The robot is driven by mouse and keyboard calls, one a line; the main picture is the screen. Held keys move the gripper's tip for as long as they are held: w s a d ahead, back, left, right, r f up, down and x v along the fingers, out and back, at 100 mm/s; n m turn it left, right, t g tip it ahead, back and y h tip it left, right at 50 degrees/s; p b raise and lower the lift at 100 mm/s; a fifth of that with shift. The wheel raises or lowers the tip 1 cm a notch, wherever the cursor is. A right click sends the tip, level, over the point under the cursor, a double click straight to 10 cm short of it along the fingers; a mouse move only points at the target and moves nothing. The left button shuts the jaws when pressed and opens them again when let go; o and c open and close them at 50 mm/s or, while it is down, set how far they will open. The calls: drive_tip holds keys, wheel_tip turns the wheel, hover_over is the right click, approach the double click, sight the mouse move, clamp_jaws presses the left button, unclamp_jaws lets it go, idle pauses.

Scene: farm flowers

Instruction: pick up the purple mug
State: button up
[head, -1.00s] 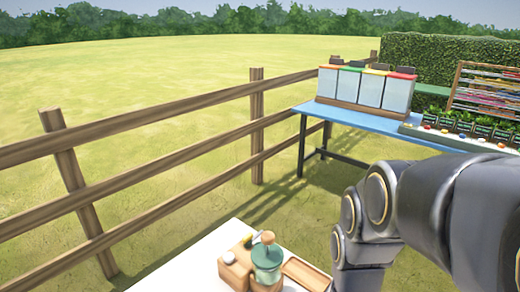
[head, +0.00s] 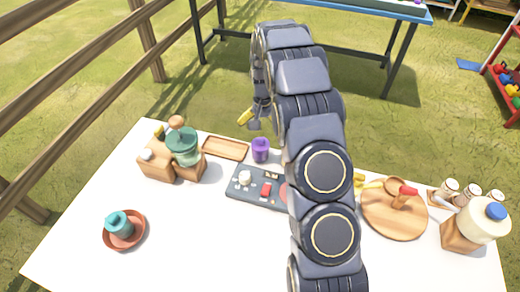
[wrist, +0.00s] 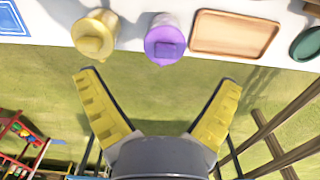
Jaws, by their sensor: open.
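The purple mug (head: 260,150) stands on the white table near its far edge in the head view, just left of my arm. In the wrist view the purple mug (wrist: 165,42) shows at the top centre, at the table's edge. My gripper (head: 254,118) is beyond that far edge, over the grass. In the wrist view my gripper (wrist: 158,78) is open, its yellow fingers spread wide and empty, with the mug ahead of the gap and apart from both fingers.
A yellow mug (wrist: 95,35) stands beside the purple one. A wooden tray (head: 225,148) lies on its other side. A dark board (head: 252,186) with small items lies nearer.

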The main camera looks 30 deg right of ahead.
sight(261, 139)
drive_tip(key=f, duration=0.5)
drive_tip(key=w+f, duration=0.1)
drive_tip(key=f, duration=0.2)
drive_tip(key=c, duration=1.2)
